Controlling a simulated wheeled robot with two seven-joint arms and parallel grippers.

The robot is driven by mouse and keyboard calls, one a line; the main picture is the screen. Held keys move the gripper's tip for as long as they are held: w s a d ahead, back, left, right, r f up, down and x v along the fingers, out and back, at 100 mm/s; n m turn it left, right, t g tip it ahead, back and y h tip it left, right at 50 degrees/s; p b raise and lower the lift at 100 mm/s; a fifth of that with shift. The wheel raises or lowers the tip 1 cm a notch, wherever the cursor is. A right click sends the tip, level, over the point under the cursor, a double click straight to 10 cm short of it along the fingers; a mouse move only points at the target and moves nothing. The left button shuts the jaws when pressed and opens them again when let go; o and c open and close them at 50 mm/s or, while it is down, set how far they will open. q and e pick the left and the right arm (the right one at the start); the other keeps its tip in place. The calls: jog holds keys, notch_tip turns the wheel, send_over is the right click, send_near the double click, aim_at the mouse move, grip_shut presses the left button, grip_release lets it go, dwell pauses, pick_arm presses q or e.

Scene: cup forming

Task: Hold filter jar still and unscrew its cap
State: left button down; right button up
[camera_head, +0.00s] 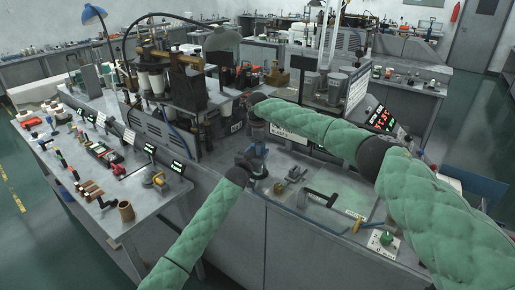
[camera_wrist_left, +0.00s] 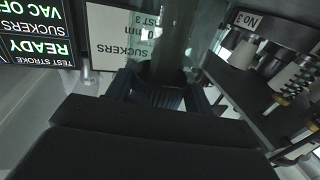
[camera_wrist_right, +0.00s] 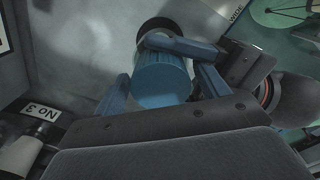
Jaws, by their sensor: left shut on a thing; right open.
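The filter jar's blue ribbed cap (camera_wrist_right: 160,82) shows in the right wrist view between the two fingers of my right gripper (camera_wrist_right: 163,88). The fingers stand apart, with a gap visible on the left side. A blue finger of my left gripper (camera_wrist_right: 182,46) lies across just beyond the cap. In the left wrist view my left gripper (camera_wrist_left: 158,92) is shut around a dark ribbed part, and a clear upright form above it may be the jar's body. In the head view both grippers meet at the bench, my right one (camera_head: 257,128) above my left one (camera_head: 254,160). The jar is mostly hidden there.
A sign and a lit display (camera_wrist_left: 38,35) stand close by in the left wrist view, and a "No 3" rack (camera_wrist_left: 275,60) on the right. A side table (camera_head: 150,215) is at left.

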jog(key=shift+r, duration=2.2)
pick_arm(q)
jog(key=shift+c, duration=2.4)
grip_release()
